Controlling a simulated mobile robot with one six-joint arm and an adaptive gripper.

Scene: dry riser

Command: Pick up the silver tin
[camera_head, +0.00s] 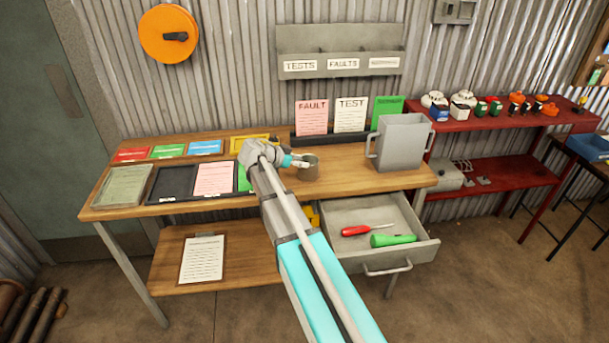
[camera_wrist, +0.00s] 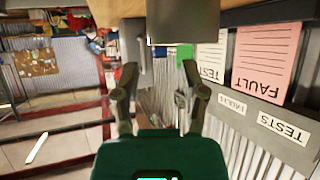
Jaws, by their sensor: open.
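The silver tin (camera_head: 309,168) is a small grey, upright cylinder on the wooden desk top, right of the middle. My gripper (camera_head: 296,162) is just left of it, low over the desk and pointing toward it. In the wrist view, which is turned upside down, the tin (camera_wrist: 184,24) shows as a dark grey shape at the top. It lies beyond the spread fingers of my open gripper (camera_wrist: 160,82), with nothing held between them. In the head view the fingertips are small, so I cannot tell if they touch the tin.
A large grey jug (camera_head: 402,143) stands right of the tin. A rack with FAULT (camera_head: 312,118), TEST and green cards is behind. An open drawer (camera_head: 375,214) holds a red screwdriver (camera_head: 362,230) and a green tool. Black trays (camera_head: 172,184) lie left. Red shelves (camera_head: 480,122) stand right.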

